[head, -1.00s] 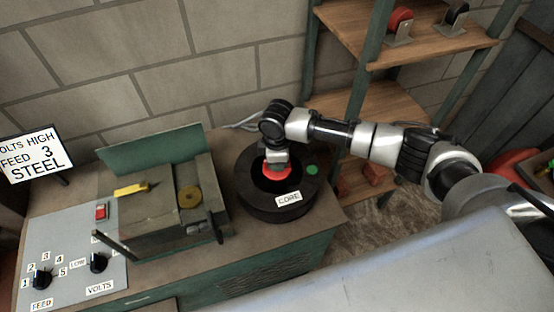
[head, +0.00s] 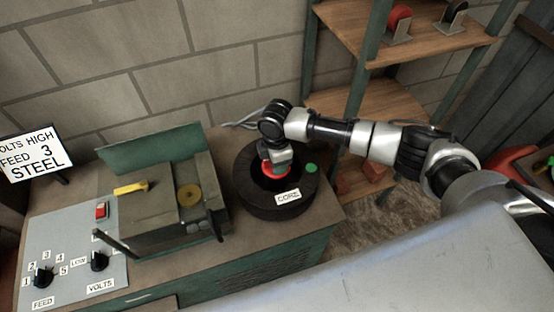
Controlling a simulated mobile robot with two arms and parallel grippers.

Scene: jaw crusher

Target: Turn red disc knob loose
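The red disc knob (head: 266,171) sits in the middle of a black ring-shaped spool (head: 252,201) with a white CORE label (head: 288,197). Only part of its red edge shows. My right arm reaches in from the right, and its gripper (head: 275,165) points down onto the knob, at or just over it. The gripper body covers much of the knob, and the fingers are too hidden to tell whether they are closed on it. My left gripper is not in view.
A control panel (head: 62,251) with dials and a red switch is at lower left. Wooden shelves (head: 368,107) stand behind my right arm. A sign reads STEEL (head: 30,157).

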